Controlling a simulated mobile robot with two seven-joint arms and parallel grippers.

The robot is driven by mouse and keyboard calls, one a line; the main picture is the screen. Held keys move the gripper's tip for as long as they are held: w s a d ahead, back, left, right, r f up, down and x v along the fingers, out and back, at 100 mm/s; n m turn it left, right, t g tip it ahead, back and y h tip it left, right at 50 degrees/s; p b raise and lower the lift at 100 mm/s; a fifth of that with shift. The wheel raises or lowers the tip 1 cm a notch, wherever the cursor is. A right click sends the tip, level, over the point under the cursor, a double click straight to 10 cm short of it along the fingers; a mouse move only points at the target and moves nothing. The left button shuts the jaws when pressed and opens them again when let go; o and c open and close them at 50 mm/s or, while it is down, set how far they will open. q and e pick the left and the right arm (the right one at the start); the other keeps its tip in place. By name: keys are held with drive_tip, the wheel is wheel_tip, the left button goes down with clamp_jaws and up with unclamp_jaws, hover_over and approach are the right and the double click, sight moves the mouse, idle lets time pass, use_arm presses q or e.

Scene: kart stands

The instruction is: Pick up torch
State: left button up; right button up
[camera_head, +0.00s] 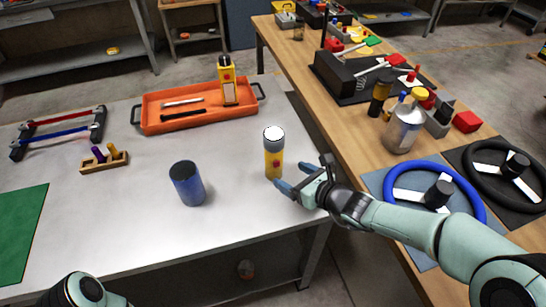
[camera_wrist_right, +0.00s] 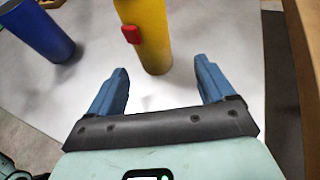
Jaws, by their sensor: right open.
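The torch (camera_head: 274,158) is yellow with a grey head and a pale lens on top. It stands upright on the white table, near its right edge. In the right wrist view the torch's yellow body (camera_wrist_right: 153,50) with a red button stands just ahead of the fingertips. My right gripper (camera_head: 291,176) is open, with its blue fingers low beside the torch on its right side. In the right wrist view the open gripper (camera_wrist_right: 163,78) has its two fingers apart with nothing shut between them. My left gripper is out of view; a part of my left arm shows at the bottom.
A blue cylinder (camera_head: 187,184) stands left of the torch. An orange tray (camera_head: 160,122) with tools and a yellow device (camera_head: 228,80) lies behind. The table front is clear.

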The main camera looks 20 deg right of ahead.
sight(279, 174)
drive_tip(key=shift+w+a+f, duration=0.25)
drive_tip(key=shift+w+a, duration=0.1)
drive_tip(key=shift+w, duration=0.2)
drive_tip(key=w+a+f+b, duration=0.2)
drive_tip(key=w, duration=0.1)
drive_tip(key=shift+a+f, duration=0.1)
drive_tip(key=shift+f, duration=0.15)
drive_tip(key=shift+w+a+f, duration=0.1)
drive_tip(key=shift+w+a, duration=0.05)
drive_tip(key=shift+w, duration=0.25)
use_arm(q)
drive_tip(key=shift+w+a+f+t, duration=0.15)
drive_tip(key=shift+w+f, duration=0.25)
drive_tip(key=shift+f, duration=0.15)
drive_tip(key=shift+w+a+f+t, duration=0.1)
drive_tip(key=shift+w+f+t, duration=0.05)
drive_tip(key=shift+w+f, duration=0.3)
use_arm(e)
drive_tip(key=c, duration=1.3)
